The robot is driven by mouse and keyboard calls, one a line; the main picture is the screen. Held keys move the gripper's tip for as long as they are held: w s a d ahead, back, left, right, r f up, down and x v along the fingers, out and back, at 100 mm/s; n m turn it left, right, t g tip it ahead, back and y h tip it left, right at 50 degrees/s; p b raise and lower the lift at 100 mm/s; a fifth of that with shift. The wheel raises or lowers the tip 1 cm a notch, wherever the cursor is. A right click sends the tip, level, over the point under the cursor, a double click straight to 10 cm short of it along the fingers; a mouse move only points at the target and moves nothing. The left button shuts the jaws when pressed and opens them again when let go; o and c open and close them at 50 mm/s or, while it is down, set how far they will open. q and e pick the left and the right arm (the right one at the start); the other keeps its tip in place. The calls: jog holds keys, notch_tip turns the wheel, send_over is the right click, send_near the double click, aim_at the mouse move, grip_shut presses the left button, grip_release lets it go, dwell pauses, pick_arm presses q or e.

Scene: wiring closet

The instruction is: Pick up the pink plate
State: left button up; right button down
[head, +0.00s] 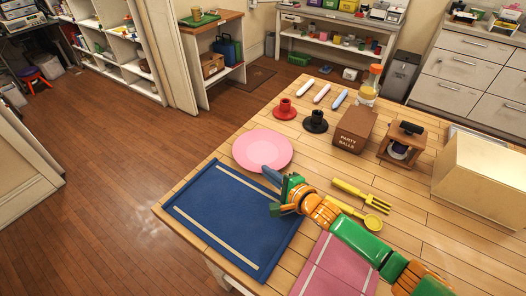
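The pink plate (262,150) lies flat on the wooden table, near its left edge, just beyond the blue mat (222,215). My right gripper (272,192) comes in from the lower right, over the mat's upper right corner. Its two fingers are spread apart with nothing visible between them. The upper finger's tip overlaps the plate's near rim in the picture; I cannot tell whether it touches. My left gripper is not in view.
Red (285,109) and black (315,121) cup-like items, a party balls box (354,130) and a wooden stand (402,145) stand behind. A yellow fork (362,194) and spoon (358,215) lie near my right arm. A pink mat (338,268) lies in front.

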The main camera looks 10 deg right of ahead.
dwell(0.8)
notch_tip(320, 180, up, 3)
jog(key=shift+r, duration=0.2)
jog(key=s+d+r, duration=0.9)
jog(key=s, duration=0.1)
jog(key=shift+d+r, duration=0.3)
